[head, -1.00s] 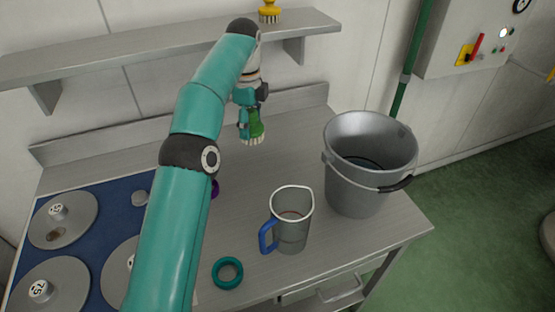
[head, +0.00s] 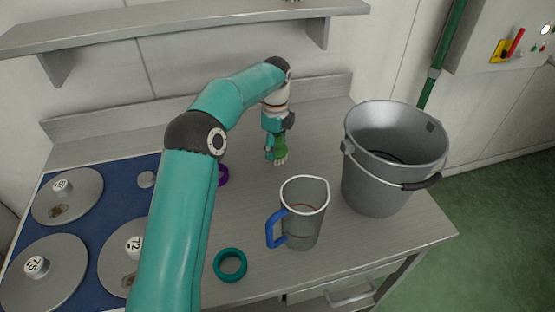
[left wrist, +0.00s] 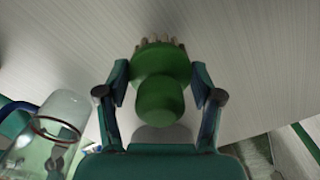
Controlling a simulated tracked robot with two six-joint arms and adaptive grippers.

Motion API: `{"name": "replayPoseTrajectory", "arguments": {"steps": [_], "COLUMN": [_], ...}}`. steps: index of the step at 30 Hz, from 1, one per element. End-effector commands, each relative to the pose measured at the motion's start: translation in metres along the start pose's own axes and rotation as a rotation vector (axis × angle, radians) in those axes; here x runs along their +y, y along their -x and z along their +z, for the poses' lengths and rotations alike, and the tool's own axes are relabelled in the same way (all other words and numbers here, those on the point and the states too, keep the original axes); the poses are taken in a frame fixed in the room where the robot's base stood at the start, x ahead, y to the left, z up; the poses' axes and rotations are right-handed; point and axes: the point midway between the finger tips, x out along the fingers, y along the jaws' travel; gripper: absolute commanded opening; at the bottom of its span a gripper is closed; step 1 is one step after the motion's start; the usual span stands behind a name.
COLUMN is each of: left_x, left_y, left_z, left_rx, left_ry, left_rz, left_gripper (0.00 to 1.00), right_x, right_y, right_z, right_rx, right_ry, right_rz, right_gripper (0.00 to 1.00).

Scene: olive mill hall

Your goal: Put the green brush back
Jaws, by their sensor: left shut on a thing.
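The green brush (head: 281,153) is in my left gripper (head: 275,157), over the bare worktop behind the mug, with its pale bristles downward. In the left wrist view the brush's round green handle (left wrist: 160,100) lies between the two fingers of my left gripper (left wrist: 163,105), and the bristles show beyond it. I cannot tell whether the bristles touch the worktop. The wall shelf (head: 180,30) is above and behind the gripper. My right gripper is not in view.
A clear mug (head: 304,225) with a blue handle stands in front of the gripper. A grey bucket (head: 375,190) stands to the right. A teal ring (head: 230,265) and a purple ring (head: 223,175) lie on the worktop (head: 320,112). Numbered round lids (head: 68,195) are at left.

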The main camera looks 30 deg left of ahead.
Motion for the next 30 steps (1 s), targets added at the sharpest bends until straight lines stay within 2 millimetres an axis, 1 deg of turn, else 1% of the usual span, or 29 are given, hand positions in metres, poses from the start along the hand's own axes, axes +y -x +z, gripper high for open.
{"name": "replayPoseTrajectory", "arguments": {"steps": [4, 9, 12, 23, 24, 26, 27, 28, 30], "left_x": [0.0, 0.001, 0.001, 0.0, 0.0, 0.0, 0.0, 0.0, 0.0], "left_y": [-0.01, -0.035, -0.044, -0.048, -0.048, -0.048, -0.048, -0.048, -0.048], "left_z": [0.0, 0.0, 0.0, -0.001, -0.001, -0.001, -0.001, -0.001, -0.001], "left_rx": [0.0, 0.0, 0.0, 0.0, 0.0, 0.0, 0.0, 0.0, 0.0], "left_ry": [0.0, -0.001, -0.001, -0.002, -0.002, -0.002, -0.002, -0.002, -0.002], "left_rz": [0.002, 0.004, 0.002, 0.002, 0.002, 0.002, 0.002, 0.002, 0.002], "left_gripper": [0.38, 0.38, 0.38, 0.38, 0.71, 0.81, 0.88, 0.91, 0.91], "right_x": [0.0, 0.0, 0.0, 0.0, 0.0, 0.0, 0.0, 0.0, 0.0], "right_y": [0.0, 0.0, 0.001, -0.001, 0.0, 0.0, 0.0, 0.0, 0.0], "right_z": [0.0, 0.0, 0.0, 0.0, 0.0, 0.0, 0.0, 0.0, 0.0], "right_rx": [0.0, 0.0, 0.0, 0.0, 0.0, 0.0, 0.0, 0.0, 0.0], "right_ry": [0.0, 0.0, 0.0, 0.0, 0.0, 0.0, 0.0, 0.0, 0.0], "right_rz": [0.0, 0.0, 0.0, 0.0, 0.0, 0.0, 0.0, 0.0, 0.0], "right_gripper": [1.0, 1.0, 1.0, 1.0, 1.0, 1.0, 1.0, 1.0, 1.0]}}
